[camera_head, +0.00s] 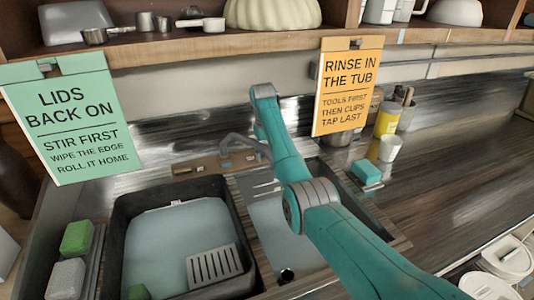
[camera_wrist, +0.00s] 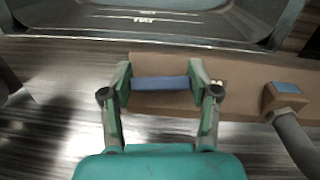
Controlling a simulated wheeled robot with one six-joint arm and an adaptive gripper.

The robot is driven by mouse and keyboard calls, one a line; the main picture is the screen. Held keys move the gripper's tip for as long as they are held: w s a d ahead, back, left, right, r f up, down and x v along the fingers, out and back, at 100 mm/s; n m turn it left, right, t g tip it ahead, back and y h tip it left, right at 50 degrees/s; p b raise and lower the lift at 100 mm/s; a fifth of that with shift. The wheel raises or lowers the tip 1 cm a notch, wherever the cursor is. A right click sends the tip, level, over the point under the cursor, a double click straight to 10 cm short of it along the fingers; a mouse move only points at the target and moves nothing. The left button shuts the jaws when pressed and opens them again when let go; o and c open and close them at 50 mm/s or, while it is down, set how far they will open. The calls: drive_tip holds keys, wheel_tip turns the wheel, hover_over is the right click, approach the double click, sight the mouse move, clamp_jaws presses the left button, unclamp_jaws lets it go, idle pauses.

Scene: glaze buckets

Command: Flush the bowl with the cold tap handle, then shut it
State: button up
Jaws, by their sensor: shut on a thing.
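In the wrist view my gripper (camera_wrist: 160,80) is shut on a blue bar, the cold tap handle (camera_wrist: 160,84), with one finger at each end. The handle lies level across the picture above a brown tap ledge (camera_wrist: 230,72). The grey tap spout (camera_wrist: 296,138) rises at the right from a brown block with a blue patch. In the head view the spout (camera_head: 238,143) stands behind the steel sink bowl (camera_head: 283,238). My arm covers part of the bowl, and my gripper's fingers are hidden there. I cannot make out running water.
A black tub (camera_head: 118,237) of pale liquid with a grey slotted piece stands left of the bowl. Green and grey sponges (camera_head: 77,237) lie farther left. A teal block (camera_head: 366,172), cups and a yellow container (camera_head: 386,120) stand right. Hanging signs (camera_head: 348,85) and a shelf are above.

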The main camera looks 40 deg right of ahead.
drive_tip(key=shift+m+y, duration=0.5)
drive_tip(key=shift+m, duration=0.1)
drive_tip(key=o, duration=1.2)
drive_tip(key=shift+c, duration=0.2)
wheel_tip(320, 180, up, 8)
drive_tip(key=shift+f, duration=0.25)
